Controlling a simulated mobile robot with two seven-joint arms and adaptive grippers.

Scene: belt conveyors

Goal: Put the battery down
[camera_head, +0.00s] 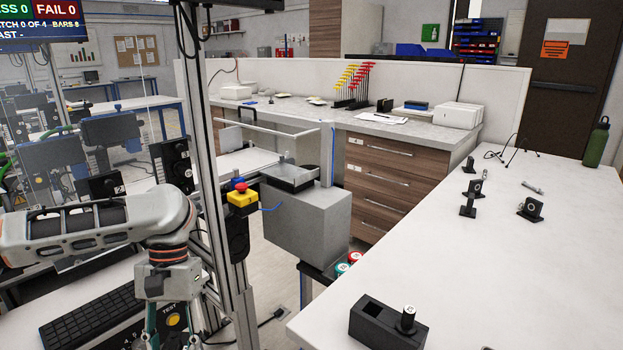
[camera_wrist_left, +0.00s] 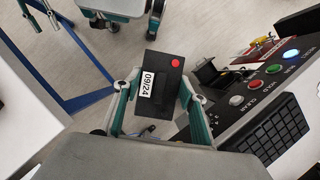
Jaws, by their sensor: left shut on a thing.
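The battery (camera_wrist_left: 158,85) is a black block with a white label reading 09/24 and a red dot at one end. In the left wrist view it sits between the two teal fingers of my left gripper (camera_wrist_left: 160,105), which is shut on it. The floor shows behind the battery. In the head view my left gripper (camera_head: 172,338) is at the bottom left, beside the keyboard (camera_head: 92,318); its fingertips and the battery are cut off by the lower edge. My right gripper is not seen.
In the wrist view a control panel (camera_wrist_left: 262,88) with coloured buttons lies close right of the gripper. An aluminium post (camera_head: 215,180) with a yellow emergency-stop box (camera_head: 242,199) stands right of my arm. The white table (camera_head: 480,245) at right holds a black block (camera_head: 375,322) and small parts.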

